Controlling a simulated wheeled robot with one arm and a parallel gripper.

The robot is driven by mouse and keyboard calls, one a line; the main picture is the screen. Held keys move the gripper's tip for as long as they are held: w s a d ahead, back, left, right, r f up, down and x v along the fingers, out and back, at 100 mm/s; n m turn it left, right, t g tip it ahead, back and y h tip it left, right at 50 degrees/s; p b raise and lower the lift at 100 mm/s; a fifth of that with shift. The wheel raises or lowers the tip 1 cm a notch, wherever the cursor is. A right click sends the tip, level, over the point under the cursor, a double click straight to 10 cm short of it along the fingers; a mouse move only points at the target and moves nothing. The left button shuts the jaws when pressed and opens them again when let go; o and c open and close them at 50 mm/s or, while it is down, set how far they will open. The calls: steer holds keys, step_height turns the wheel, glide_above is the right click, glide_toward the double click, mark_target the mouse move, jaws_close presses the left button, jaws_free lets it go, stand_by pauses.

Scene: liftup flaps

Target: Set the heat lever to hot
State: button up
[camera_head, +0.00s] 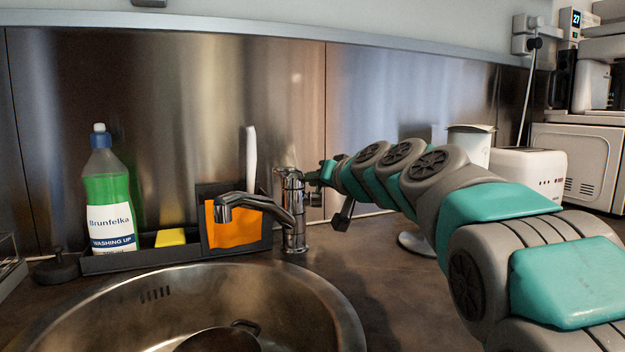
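The chrome faucet (293,215) stands upright behind the sink, with its spout (245,201) reaching left over the basin. The top of the faucet (287,172) is beside my gripper; a separate lever is too small and too covered to make out clearly. My arm reaches in from the right, and my gripper (314,179) is at the upper right side of the faucet, very close to it. I cannot tell whether they touch. The fingers are small and partly hidden, so their opening and anything between them cannot be made out.
The round metal sink (340,306) holds a dark pan (217,341). A green washing-up bottle (109,196), a yellow sponge (170,237) and an orange cloth (234,226) stand left of the faucet. A white toaster (528,172) and microwave (578,160) are at right. The metal backsplash is close behind.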

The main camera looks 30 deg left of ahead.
steer(key=shift+o, duration=0.4)
steer(key=shift+d, duration=0.1)
steer(key=b+v, duration=0.1)
steer(key=v, duration=0.6)
steer(key=shift+s+d+b, duration=0.2)
steer(key=shift+d+b, duration=0.05)
steer(key=shift+b, duration=0.15)
steer(key=shift+d, duration=0.1)
